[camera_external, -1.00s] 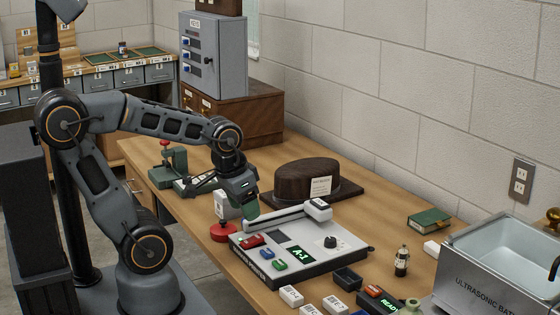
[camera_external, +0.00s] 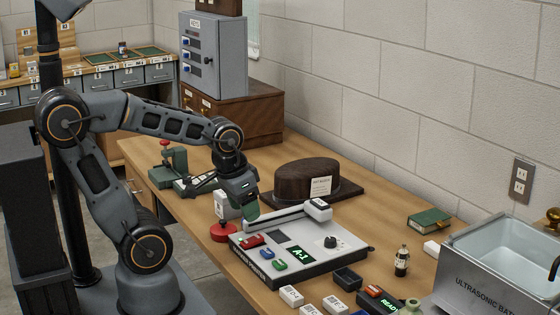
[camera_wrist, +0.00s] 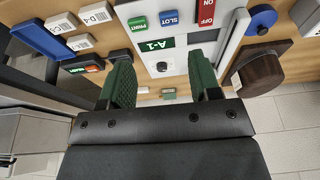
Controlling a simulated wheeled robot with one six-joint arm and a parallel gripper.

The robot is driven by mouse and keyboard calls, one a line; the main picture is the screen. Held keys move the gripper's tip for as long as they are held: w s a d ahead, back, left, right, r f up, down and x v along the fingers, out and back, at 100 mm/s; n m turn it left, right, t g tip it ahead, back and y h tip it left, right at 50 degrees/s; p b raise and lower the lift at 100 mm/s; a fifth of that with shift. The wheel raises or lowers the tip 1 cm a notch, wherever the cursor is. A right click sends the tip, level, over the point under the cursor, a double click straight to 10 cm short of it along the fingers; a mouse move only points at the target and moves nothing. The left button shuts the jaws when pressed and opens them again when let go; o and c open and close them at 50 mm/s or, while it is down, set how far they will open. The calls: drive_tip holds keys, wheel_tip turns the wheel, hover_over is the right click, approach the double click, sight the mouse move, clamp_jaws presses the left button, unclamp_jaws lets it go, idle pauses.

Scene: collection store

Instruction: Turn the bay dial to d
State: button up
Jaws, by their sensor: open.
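The label-printer panel (camera_external: 345,255) lies on the wooden bench, with a lit green display (camera_external: 297,254) reading A-1. Its black dial (camera_external: 330,242) stands on the right part of the top; I cannot make out its pointer setting. Red, blue and green controls sit on the left part. In the wrist view the dial (camera_wrist: 162,66) shows between my fingers, below the A-1 display (camera_wrist: 153,46). My gripper (camera_wrist: 163,85) is open and empty, with green pads. In the external view my gripper (camera_external: 248,207) is above the panel's far left corner, apart from the dial.
The ultrasonic bath (camera_external: 490,285) is far right.

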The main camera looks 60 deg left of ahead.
drive_tip(key=w+f+g, duration=0.1)
drive_tip(key=w+f, duration=0.1)
drive_tip(key=r+n+g+p, duration=0.1)
drive_tip(key=r+n+g, duration=0.1)
drive_tip(key=n, duration=0.3)
hover_over(331, 239)
wheel_tip(331, 239, down, 13)
drive_tip(key=shift+f, duration=0.1)
drive_tip(key=shift+m, duration=0.3)
drive_tip(key=c, duration=0.9)
